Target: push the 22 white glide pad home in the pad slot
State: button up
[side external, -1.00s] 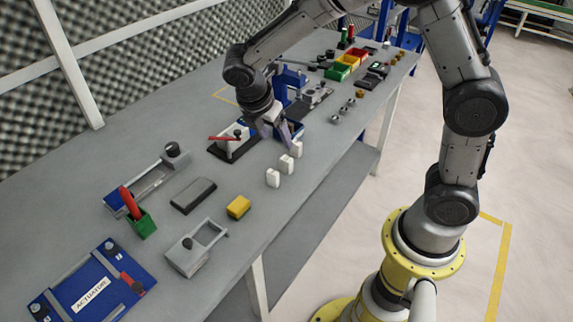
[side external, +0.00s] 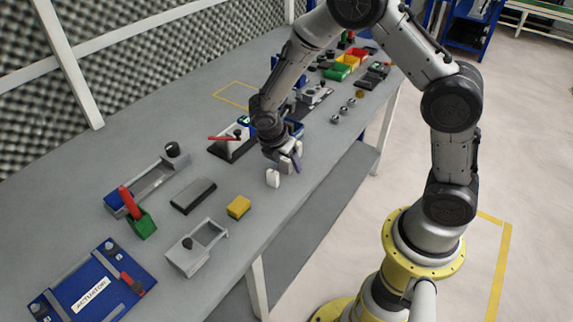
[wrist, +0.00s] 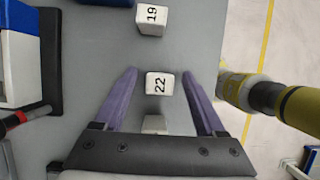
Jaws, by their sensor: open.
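The white glide pad marked 22 (wrist: 159,83) stands on the bench between the two spread purple fingers of my gripper (wrist: 162,73) in the wrist view. Gaps show on both sides of it, so the fingers do not touch it. In the side view my gripper (side external: 291,161) is low over the row of white pads and largely hides the 22 pad. I cannot tell from these frames which fixture holds the pad slot.
A white pad marked 19 (wrist: 151,19) stands beyond the 22 pad. Another white pad (side external: 272,178) stands on the near side, its label unreadable. A red-levered fixture (side external: 232,147), yellow block (side external: 239,207) and grey fixture (side external: 196,248) stand nearby. The bench edge is close on the right.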

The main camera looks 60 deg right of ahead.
jog(key=shift+d+f, duration=0.1)
jog(key=shift+f, duration=0.15)
grip_shut()
jog(key=shift+r, duration=0.15)
